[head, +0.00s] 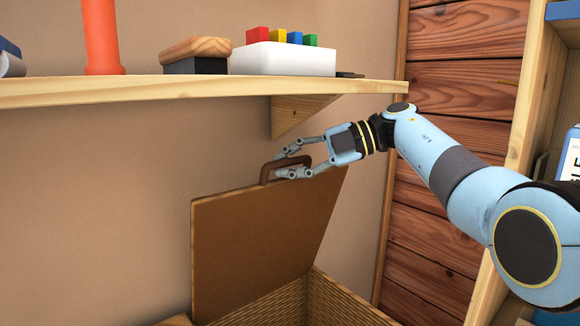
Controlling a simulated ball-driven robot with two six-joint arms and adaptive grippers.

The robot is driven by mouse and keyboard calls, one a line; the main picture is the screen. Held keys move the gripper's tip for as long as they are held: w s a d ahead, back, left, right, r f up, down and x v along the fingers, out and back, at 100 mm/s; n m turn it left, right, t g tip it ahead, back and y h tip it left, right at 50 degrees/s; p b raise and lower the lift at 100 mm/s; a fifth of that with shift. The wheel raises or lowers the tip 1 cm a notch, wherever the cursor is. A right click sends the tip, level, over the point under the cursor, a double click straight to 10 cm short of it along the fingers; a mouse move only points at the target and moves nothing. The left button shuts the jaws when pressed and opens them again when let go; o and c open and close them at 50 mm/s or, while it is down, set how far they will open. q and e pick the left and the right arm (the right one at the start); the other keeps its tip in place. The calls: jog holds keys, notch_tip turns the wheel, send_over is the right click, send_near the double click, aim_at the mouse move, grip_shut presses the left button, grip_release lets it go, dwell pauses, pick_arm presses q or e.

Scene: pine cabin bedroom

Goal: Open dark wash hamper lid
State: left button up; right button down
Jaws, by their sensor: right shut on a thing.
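The hamper lid (258,240) is a brown panel and stands raised, tilted up steeply from the hamper. The wicker hamper (338,306) is open below it, and part of its woven inside shows at the bottom of the head view. A dark brown handle (266,174) sits on the lid's top edge. My right gripper (286,160) reaches in from the right and is shut on the handle. My left gripper is not in view.
A wooden shelf (180,91) runs above the lid, with a bracket (297,112) close over my right gripper. On it are an orange cylinder (101,40), a wooden-backed brush (196,50) and a white box (284,60) with coloured blocks. A wooden shelf unit (538,100) stands at right.

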jog(key=shift+w+r, duration=0.1)
jog(key=shift+r, duration=0.1)
jog(key=c, duration=1.4)
grip_release()
jog(key=shift+c, duration=0.2)
jog(key=shift+o, duration=0.8)
jog(key=shift+f, duration=0.1)
jog(key=v, duration=1.2)
